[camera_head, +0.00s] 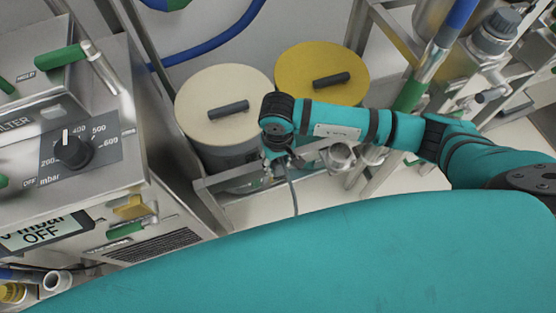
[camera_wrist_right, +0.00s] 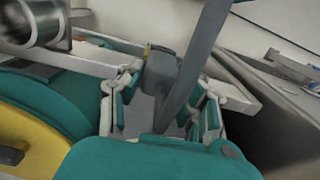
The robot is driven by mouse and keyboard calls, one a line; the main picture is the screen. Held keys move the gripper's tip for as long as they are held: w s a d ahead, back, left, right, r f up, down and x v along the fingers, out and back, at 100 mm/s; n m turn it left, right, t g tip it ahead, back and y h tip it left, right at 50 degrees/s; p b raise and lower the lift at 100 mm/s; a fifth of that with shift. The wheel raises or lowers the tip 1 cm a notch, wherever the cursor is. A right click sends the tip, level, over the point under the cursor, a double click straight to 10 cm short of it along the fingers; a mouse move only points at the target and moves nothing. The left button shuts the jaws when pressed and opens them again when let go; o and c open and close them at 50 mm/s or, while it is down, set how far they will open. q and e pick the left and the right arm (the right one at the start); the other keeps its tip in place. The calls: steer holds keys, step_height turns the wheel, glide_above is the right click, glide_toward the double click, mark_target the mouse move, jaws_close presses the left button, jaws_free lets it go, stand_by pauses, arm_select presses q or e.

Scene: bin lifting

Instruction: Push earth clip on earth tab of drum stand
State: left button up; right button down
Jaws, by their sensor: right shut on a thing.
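My right gripper (camera_head: 277,163) is at the front rail of the metal drum stand (camera_head: 210,195), beside the cream-lidded drum. In the right wrist view, my right gripper (camera_wrist_right: 165,108) is shut on the grey earth clip (camera_wrist_right: 168,72), which sits between its two fingers. A thick grey cable (camera_wrist_right: 208,42) runs up from the clip; in the head view the cable (camera_head: 292,192) hangs below the gripper. The stand's rail (camera_wrist_right: 85,62) passes behind the clip and fingers. The earth tab cannot be made out, so I cannot tell whether the clip touches it. My left gripper is not in view.
The cream-lidded drum (camera_head: 215,85) and yellow-lidded drum (camera_head: 305,62) stand behind the gripper. A metal cabinet with a dial (camera_head: 72,150) is at the left. Pipes and frames (camera_head: 430,60) stand at the right. Bare floor (camera_head: 250,212) shows in front of the stand.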

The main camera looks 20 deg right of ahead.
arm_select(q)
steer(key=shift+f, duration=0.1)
arm_select(e)
steer(key=shift+f, duration=0.1)
steer(key=c, duration=0.8)
jaws_free()
step_height(320, 180, up, 8)
steer(key=shift+f, duration=0.1)
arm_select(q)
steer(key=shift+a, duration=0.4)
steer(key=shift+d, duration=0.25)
